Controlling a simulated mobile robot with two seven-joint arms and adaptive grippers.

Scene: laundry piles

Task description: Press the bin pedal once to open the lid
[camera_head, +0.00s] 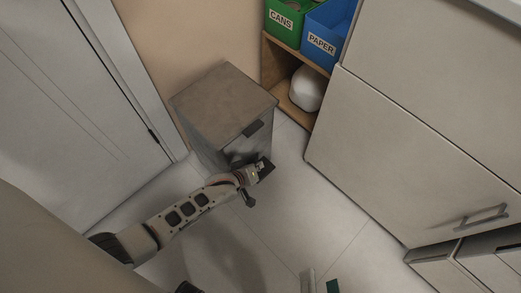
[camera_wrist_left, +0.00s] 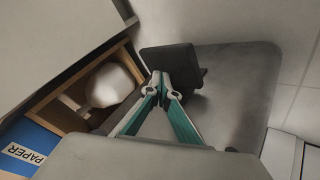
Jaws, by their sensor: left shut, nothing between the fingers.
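The grey bin (camera_head: 224,103) stands against the wall with its flat lid down. A dark tab (camera_head: 253,128) sits at its front edge. My left gripper (camera_head: 264,168) is low in front of the bin. In the left wrist view its teal fingers (camera_wrist_left: 161,84) are shut with nothing between them. Their tips are at a dark flat plate (camera_wrist_left: 168,59), which looks like the pedal; I cannot tell whether they press on it. In the head view the arm hides the pedal area. My right gripper (camera_head: 319,279) shows only its fingertips at the bottom edge, apart and empty.
A wooden shelf (camera_head: 274,52) right of the bin holds a green CANS box (camera_head: 285,20), a blue PAPER box (camera_head: 325,37) and a white rounded object (camera_head: 306,88). A cabinet (camera_head: 410,150) stands at the right, a door (camera_head: 75,110) at the left. The floor (camera_head: 300,210) between is clear.

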